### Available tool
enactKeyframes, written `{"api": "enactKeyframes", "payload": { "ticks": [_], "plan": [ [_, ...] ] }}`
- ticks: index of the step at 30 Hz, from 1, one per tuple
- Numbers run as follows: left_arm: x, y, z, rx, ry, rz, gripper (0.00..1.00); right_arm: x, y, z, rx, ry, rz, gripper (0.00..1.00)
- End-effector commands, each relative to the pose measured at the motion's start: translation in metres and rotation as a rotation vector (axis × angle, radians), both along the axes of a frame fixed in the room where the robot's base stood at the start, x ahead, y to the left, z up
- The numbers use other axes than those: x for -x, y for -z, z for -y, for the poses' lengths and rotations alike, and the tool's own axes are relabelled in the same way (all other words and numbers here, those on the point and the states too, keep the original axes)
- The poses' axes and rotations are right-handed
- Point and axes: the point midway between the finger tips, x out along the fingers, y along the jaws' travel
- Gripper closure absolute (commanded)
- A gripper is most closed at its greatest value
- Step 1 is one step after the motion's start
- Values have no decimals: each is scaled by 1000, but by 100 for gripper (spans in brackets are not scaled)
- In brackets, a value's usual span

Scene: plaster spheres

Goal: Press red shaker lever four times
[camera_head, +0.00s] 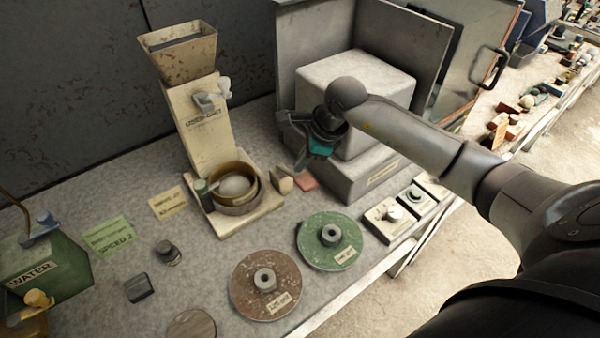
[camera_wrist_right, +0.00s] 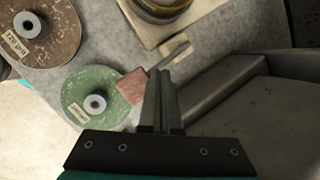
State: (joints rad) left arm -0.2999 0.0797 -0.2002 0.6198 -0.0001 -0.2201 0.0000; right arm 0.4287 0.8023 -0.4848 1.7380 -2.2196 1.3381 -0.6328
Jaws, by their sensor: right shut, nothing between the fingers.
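The red lever (camera_head: 306,181) is a small flat reddish plate low at the front left of the big pale grey machine (camera_head: 352,90). In the right wrist view the red lever (camera_wrist_right: 131,86) lies just left of my fingers. My right gripper (camera_head: 299,165) is shut and empty, its fingers pointing down close above and beside the lever. In the wrist view the closed fingertips of the right gripper (camera_wrist_right: 159,74) hide part of what lies behind them. I cannot tell whether they touch the lever. My left gripper is not in view.
A hopper stand (camera_head: 207,130) with a bowl (camera_head: 236,187) stands left of the lever. A green disc (camera_head: 318,256) and a brown disc (camera_head: 249,300) lie in front. Control boxes with knobs (camera_head: 388,221) line the right table edge. A green water tank (camera_head: 60,255) stands far left.

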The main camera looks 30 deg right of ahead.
Motion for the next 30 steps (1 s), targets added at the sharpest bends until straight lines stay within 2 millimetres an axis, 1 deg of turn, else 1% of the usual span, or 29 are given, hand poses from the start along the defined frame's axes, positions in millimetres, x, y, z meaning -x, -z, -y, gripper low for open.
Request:
{"api": "enactKeyframes", "payload": {
  "ticks": [30],
  "plan": [
    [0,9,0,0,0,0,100,6,13,1,1,0,-4,100]
  ]
}}
